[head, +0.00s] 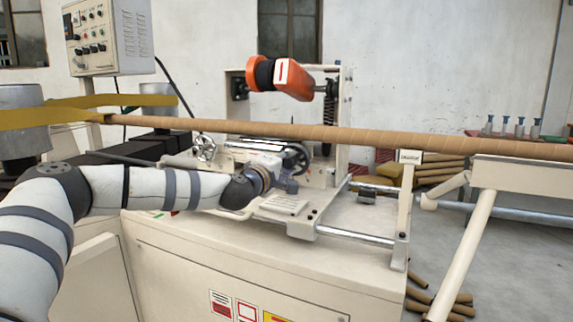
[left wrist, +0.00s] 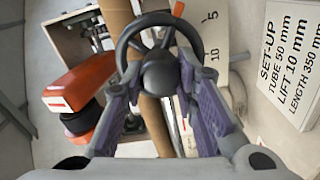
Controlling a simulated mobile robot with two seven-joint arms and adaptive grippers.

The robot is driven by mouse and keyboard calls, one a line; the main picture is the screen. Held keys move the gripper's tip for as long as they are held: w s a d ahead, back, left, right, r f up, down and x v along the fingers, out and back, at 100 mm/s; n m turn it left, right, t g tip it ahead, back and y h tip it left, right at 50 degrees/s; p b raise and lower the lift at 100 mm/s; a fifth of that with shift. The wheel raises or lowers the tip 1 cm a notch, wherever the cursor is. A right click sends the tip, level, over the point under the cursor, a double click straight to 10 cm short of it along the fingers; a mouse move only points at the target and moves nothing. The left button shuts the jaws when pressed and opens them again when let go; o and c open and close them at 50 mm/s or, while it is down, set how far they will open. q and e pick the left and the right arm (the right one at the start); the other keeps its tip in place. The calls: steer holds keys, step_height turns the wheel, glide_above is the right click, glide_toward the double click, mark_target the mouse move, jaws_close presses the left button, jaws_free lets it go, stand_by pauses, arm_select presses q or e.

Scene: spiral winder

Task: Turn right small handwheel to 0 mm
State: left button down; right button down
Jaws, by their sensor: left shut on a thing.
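The right small handwheel (head: 297,156) is dark, with a rim and spokes, on the machine's carriage in the head view. In the left wrist view the handwheel (left wrist: 158,78) fills the upper middle, its round hub towards me and an orange-red tip above its rim. My left gripper (head: 287,184) is at the wheel; in the left wrist view the gripper (left wrist: 160,72) has its two purple-padded fingers on either side of the hub, shut on the wheel. A white scale (left wrist: 214,35) beside the wheel shows 5 and 10. A pointer reading is not clear. My right gripper is out of view.
A long brown tube (head: 340,138) crosses just above the wheel. An orange winding head (head: 294,79) stands behind. A second, pale handwheel (head: 204,147) is to the left. A set-up sign (left wrist: 288,65) reads tube 50 mm, lift 10 mm, length 350 mm.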

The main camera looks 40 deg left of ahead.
arm_select(q)
steer(key=shift+d+f, duration=0.1)
stand_by(0.3)
steer(key=c, duration=1.3)
jaws_free()
steer(key=v, duration=1.2)
